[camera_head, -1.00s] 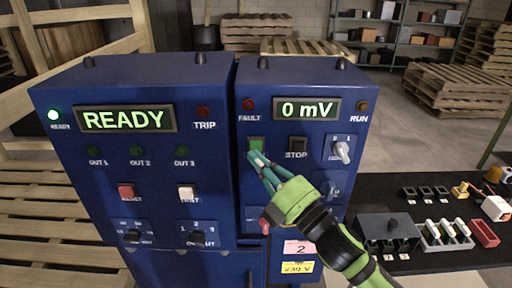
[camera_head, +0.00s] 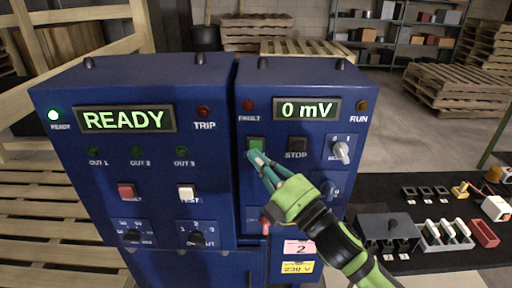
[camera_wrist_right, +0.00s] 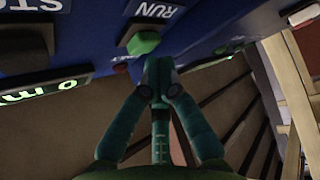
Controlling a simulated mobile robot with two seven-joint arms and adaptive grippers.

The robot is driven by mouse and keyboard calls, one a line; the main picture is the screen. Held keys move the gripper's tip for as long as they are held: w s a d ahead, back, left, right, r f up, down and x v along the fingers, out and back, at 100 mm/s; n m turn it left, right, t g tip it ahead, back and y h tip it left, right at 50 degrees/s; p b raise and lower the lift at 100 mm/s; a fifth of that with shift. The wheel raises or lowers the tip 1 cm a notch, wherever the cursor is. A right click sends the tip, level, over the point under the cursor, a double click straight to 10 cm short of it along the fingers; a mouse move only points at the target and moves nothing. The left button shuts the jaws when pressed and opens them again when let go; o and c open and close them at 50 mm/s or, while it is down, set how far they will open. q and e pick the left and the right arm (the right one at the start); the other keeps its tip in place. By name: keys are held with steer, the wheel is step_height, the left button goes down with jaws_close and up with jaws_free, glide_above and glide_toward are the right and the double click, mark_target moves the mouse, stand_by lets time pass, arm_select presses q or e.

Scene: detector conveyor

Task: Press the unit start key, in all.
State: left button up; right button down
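The start key is a green square button (camera_head: 256,143) on the right blue cabinet, left of the black STOP key (camera_head: 297,146). It also shows in the right wrist view as a green button (camera_wrist_right: 143,43) beside a RUN label. My right gripper (camera_head: 256,158) is shut and empty, its fingertips together at the lower edge of the green key. In the right wrist view the fingertips (camera_wrist_right: 158,66) are close to the button; I cannot tell whether they touch. The display (camera_head: 307,109) reads 0 mV, and the RUN lamp (camera_head: 361,106) looks unlit. My left gripper is not in view.
The left blue cabinet has a READY display (camera_head: 126,119), a lit green lamp (camera_head: 54,115), a red key (camera_head: 127,191) and a white TEST key (camera_head: 187,192). A selector knob (camera_head: 342,152) is right of STOP. A black table (camera_head: 420,267) with small parts stands at the right.

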steer(key=shift+w, duration=0.7)
stand_by(0.6)
stand_by(0.4)
steer(key=shift+s, duration=0.9)
steer(key=s+p, duration=0.1)
steer(key=s, duration=0.4)
steer(key=shift+f, duration=0.1)
stand_by(0.4)
